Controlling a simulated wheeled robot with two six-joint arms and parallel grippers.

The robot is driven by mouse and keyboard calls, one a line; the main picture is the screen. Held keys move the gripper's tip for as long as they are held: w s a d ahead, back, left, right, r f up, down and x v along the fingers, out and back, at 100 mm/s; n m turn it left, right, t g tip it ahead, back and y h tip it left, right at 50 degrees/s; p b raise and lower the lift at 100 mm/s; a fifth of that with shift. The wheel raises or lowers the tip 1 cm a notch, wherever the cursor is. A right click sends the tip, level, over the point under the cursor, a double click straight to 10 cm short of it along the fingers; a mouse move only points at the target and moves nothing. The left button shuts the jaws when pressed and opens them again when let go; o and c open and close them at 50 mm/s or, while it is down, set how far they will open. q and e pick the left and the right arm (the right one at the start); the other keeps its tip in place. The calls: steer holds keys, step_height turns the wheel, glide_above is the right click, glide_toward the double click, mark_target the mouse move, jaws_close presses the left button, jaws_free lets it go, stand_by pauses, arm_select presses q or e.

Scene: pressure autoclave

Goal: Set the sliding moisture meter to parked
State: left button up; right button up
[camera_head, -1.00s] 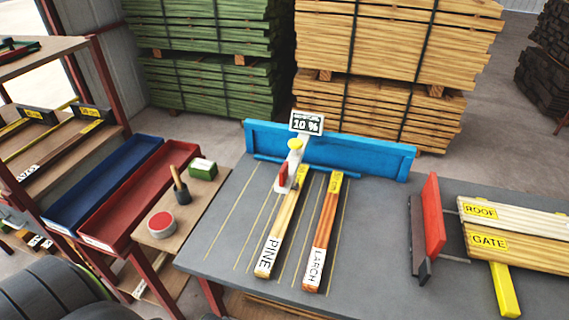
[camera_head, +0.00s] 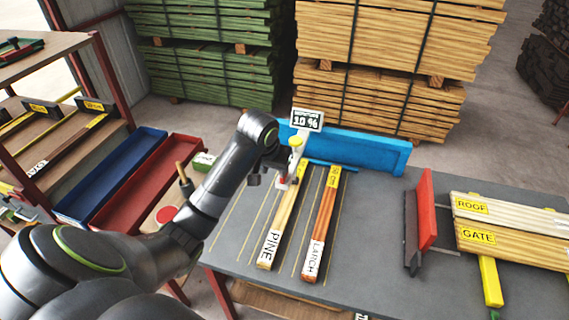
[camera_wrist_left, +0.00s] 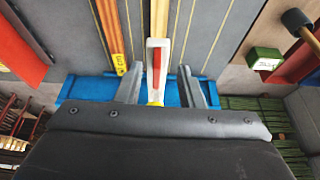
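The sliding moisture meter has a display (camera_head: 306,121) reading 10 %, a yellow knob (camera_head: 295,141) and a white body with a red lever. It stands at the back of the grey bench by the blue rail (camera_head: 345,148), at the far end of the PINE board (camera_head: 284,222). My left gripper (camera_head: 277,172) reaches in from the left and partly hides the meter's body. In the left wrist view the white body (camera_wrist_left: 150,48) with its red lever (camera_wrist_left: 156,66) lies between the open fingers of my left gripper (camera_wrist_left: 159,78). Contact cannot be told. My right gripper is not in view.
The LARCH board (camera_head: 321,222) lies right of the PINE board. A red upright plate (camera_head: 427,208) and the ROOF and GATE boards (camera_head: 510,240) are farther right. Red (camera_head: 150,182) and blue (camera_head: 112,172) trays are at left, beside a green block (camera_head: 203,160).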

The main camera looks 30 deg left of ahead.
arm_select(q)
step_height(320, 180, up, 8)
steer(key=w, duration=0.3)
steer(key=p+x, duration=0.1)
steer(key=x, duration=0.4)
steer(key=p+x, duration=0.1)
steer(key=x, duration=0.5)
steer(key=p+x, duration=0.1)
steer(key=x, duration=0.4)
steer(key=shift+w+a+f, duration=0.1)
steer(key=shift+a+f, duration=0.2)
steer(key=shift+c, duration=0.2)
jaws_close()
